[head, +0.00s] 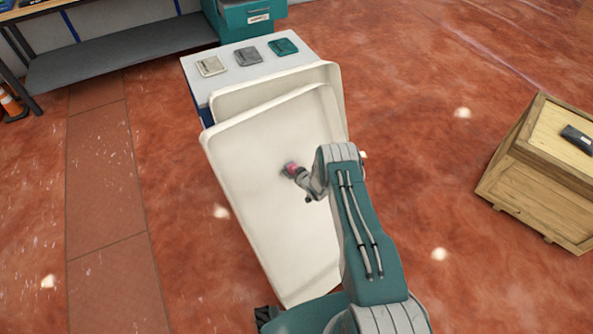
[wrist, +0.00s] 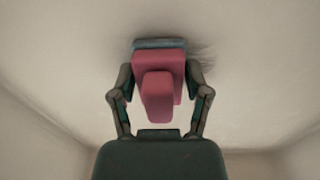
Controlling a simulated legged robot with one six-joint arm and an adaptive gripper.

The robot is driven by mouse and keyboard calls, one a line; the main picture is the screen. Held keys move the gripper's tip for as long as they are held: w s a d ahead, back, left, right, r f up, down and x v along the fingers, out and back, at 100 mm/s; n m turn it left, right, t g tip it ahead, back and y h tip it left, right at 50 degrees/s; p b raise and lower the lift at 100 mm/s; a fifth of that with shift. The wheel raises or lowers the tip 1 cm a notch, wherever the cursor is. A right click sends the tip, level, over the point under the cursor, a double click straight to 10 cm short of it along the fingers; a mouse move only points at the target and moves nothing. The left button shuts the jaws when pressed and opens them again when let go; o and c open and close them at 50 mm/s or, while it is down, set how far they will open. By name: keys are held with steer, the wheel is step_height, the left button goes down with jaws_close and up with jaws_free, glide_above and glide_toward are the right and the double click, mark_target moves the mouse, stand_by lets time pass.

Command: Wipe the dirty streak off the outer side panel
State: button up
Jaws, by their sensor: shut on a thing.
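My gripper (wrist: 160,74) is shut on a pink-handled wiping tool (wrist: 158,85) with a grey-blue pad (wrist: 159,43) at its far end. The pad is up against the pale panel (wrist: 70,70), apparently touching it. A dark, feathery streak (wrist: 204,62) shows on the panel just right of the pad, and part of it may be hidden behind the tool. In the head view, the large cream panel (head: 262,210) with raised rims leans in front of a similar panel (head: 262,93). The pink tool (head: 291,168) is near its middle right; I cannot make out the streak there.
A white-topped cabinet (head: 195,70) with several small square plates stands behind the panels, next to a teal drawer unit (head: 240,18). A wooden crate (head: 540,170) bearing a dark device (head: 578,138) is at right. The red floor (head: 430,150) between is clear.

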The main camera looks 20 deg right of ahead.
mark_target(282, 174)
steer(key=shift+s+a+r, duration=0.1)
steer(key=shift+s+a, duration=0.15)
steer(key=shift+a, duration=0.4)
steer(key=shift+s+a+f, duration=0.1)
steer(key=shift+s+a, duration=0.1)
steer(key=shift+a, duration=0.4)
steer(key=shift+s+a+r, duration=0.1)
steer(key=shift+s+a, duration=0.15)
steer(key=shift+a, duration=0.4)
steer(key=v, duration=0.6)
steer(key=shift+d, duration=0.1)
steer(key=shift+v, duration=1.5)
steer(key=shift+d, duration=0.1)
